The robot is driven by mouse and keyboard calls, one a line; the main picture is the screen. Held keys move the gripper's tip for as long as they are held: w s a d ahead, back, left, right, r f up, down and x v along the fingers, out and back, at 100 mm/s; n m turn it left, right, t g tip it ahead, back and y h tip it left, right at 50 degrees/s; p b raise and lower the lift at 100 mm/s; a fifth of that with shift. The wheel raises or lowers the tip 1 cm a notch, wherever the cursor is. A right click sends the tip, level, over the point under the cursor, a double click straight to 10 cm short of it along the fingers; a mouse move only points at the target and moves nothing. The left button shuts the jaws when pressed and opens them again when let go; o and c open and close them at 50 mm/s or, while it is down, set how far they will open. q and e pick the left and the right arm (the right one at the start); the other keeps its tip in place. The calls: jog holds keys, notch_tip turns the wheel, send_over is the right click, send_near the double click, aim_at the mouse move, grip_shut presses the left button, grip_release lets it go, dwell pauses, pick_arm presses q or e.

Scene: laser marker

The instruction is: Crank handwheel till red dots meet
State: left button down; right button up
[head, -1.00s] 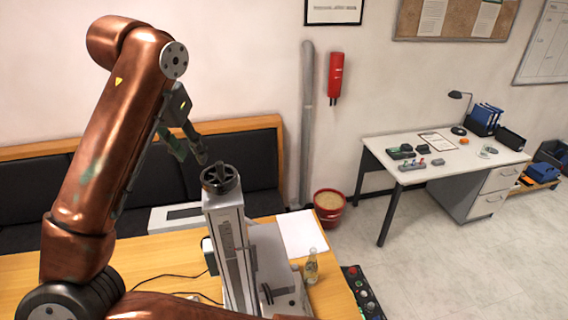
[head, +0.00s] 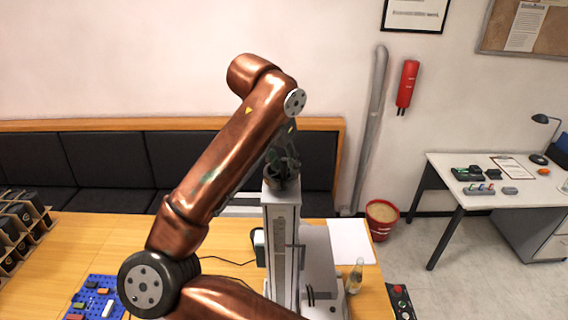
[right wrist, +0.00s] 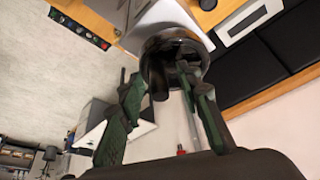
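The dark handwheel (head: 283,183) sits on top of the upright grey column of the laser marker (head: 283,240). My right gripper (head: 280,160) is directly over the handwheel. In the right wrist view the handwheel (right wrist: 176,48) shows as a dark ring, with a dark knob (right wrist: 160,88) standing from it toward the camera. My right gripper (right wrist: 163,84) is open there, its green-black fingers spread to either side of the knob. I cannot tell whether a finger touches the wheel. I cannot make out the red dots. My left gripper is not in view.
A black bench (head: 100,165) lines the wall.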

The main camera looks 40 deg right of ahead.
jog(key=shift+c, duration=0.4)
grip_shut()
